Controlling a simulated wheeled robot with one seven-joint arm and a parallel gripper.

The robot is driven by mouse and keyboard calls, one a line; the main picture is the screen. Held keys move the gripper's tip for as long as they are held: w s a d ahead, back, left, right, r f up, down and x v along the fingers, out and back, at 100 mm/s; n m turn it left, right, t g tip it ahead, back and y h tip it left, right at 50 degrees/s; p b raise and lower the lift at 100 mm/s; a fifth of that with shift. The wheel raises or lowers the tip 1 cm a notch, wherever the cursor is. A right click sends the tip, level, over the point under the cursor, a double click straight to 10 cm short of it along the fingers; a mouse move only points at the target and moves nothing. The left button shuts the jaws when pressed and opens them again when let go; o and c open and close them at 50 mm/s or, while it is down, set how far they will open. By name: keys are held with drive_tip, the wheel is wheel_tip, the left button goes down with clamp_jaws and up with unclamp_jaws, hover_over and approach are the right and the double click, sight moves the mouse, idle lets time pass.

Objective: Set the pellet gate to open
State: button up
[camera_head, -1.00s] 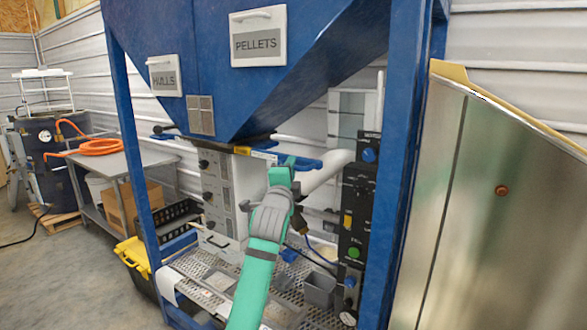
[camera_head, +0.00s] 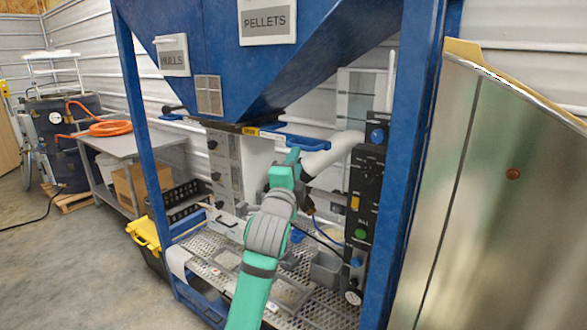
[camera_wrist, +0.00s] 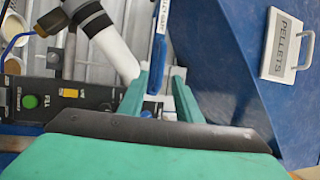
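The blue hopper marked PELLETS (camera_head: 340,50) fills the top of the head view. Under its outlet a blue gate handle (camera_head: 312,143) sticks out to the right, beside a yellow label (camera_head: 270,134). My gripper (camera_head: 293,157) is just below and in front of this handle. In the wrist view the two green fingers of my gripper (camera_wrist: 160,74) are apart, with the blue handle (camera_wrist: 157,58) running into the gap between them. I cannot tell whether either finger touches it. The gate's inside is hidden.
A white pipe (camera_head: 335,152) and a black control panel (camera_head: 366,185) with a green button stand close right of my gripper. Blue frame posts (camera_head: 405,150) flank the work space. A perforated shelf (camera_head: 225,268) lies below. A metal panel (camera_head: 490,210) stands at right.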

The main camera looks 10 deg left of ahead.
drive_tip(key=shift+s+a+f, duration=0.15)
drive_tip(key=shift+s, duration=1)
drive_tip(key=s+d+f+n+g+y, duration=0.1)
drive_tip(key=s+d+f+n, duration=0.25)
drive_tip(key=s+f, duration=0.65)
drive_tip(key=s+d+f+n, duration=0.3)
drive_tip(key=s+f+n, duration=0.15)
drive_tip(key=f, duration=1.15)
drive_tip(key=s+d+f+n+g+y, duration=0.1)
drive_tip(key=s+d+f+n, duration=0.35)
drive_tip(key=f, duration=0.85)
drive_tip(key=s+f+n, duration=0.3)
drive_tip(key=s+f, duration=0.3)
drive_tip(key=s, duration=0.8)
drive_tip(key=s+a+f+n+g, duration=0.1)
drive_tip(key=s+n+g, duration=0.1)
drive_tip(key=s, duration=2.3)
drive_tip(key=shift+g+h, duration=0.3)
drive_tip(key=shift+s+a+n, duration=0.1)
drive_tip(key=shift+s+n, duration=0.1)
drive_tip(key=shift+n, duration=0.05)
